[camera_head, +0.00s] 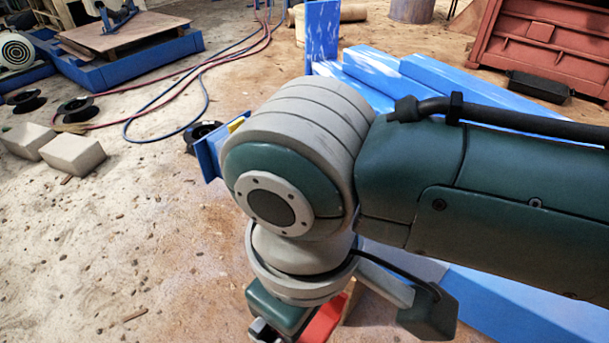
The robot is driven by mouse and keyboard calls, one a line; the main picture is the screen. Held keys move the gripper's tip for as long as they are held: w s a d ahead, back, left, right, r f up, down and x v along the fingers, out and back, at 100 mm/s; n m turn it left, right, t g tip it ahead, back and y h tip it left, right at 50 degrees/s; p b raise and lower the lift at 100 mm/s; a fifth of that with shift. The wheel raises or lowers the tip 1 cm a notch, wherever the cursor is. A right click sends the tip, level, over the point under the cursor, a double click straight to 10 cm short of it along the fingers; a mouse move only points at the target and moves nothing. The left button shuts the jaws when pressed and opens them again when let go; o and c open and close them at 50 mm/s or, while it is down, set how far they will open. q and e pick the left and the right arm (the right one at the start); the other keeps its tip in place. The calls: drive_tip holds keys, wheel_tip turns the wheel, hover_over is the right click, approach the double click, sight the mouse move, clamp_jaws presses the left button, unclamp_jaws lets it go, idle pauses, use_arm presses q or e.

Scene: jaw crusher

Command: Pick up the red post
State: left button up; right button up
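A red piece (325,320), which may be the red post, shows in the head view at the bottom edge, just below my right wrist. Most of it is hidden by the wrist or cut off by the frame. My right arm comes in from the right across the middle and bends down. Part of my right gripper (268,326) shows at the bottom edge, close beside the red piece. Its fingertips are not clearly visible, so I cannot tell whether it holds anything. My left gripper is not in view.
Blue beams (440,80) lie behind my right arm, and a blue surface (520,305) is below it. A red container (545,45) stands at the back right. Grey blocks (72,153), black spools and hoses (205,85) lie at left. The sandy floor at lower left is mostly clear.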

clamp_jaws()
drive_tip(key=shift+r, duration=0.1)
idle(0.6)
drive_tip(key=shift+r, duration=0.1)
